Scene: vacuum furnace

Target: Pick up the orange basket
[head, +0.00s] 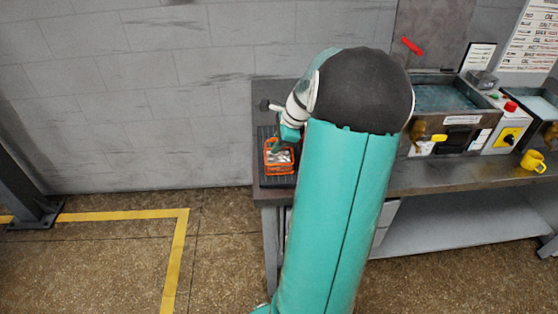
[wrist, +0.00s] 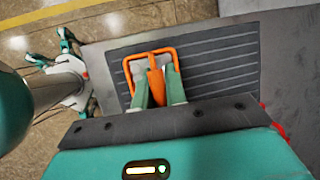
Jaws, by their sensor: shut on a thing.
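The orange basket (head: 279,161) is at the left end of the workbench in the head view, over a dark ribbed mat. It has an open wire-like frame and something pale inside. In the wrist view its orange frame (wrist: 128,68) shows just beyond the fingers. My gripper (wrist: 157,80) is shut on an upright orange part of the basket, one greenish finger on each side. In the head view my gripper (head: 279,144) reaches the basket from above. The lower part of the basket is hidden in the wrist view; I cannot tell whether it touches the mat.
The ribbed mat (wrist: 225,65) lies on the grey workbench (head: 450,177). To the right stand basins, a control box (head: 507,128) and a yellow mug (head: 533,161). A grey block wall (head: 130,90) is behind. The floor at left is open, with yellow lines (head: 178,250).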

